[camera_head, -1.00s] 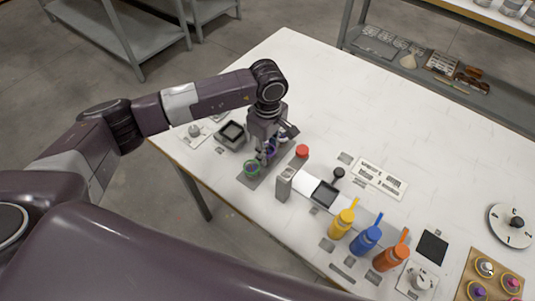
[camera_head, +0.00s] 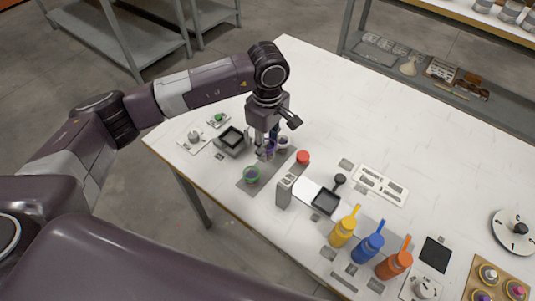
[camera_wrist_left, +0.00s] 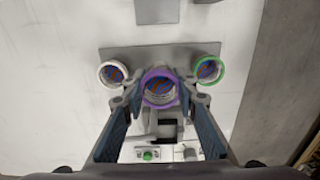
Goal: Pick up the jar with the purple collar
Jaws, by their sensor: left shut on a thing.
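The jar with the purple collar (camera_wrist_left: 159,88) is between the fingers of my left gripper (camera_wrist_left: 160,104) in the left wrist view. The fingers are shut on it at its sides. In the head view the left gripper (camera_head: 267,152) points down over the grey mat (camera_head: 253,181), and the jar (camera_head: 269,146) is mostly hidden by the fingers. A jar with a green collar (camera_wrist_left: 208,70) is on one side of it and a jar with a white collar (camera_wrist_left: 113,74) on the other. I cannot tell whether the purple jar touches the mat. My right gripper is not in view.
A grey upright block (camera_head: 284,190) and a red-capped item (camera_head: 303,158) stand close to the jars. A black square tray (camera_head: 231,139) lies behind the gripper.

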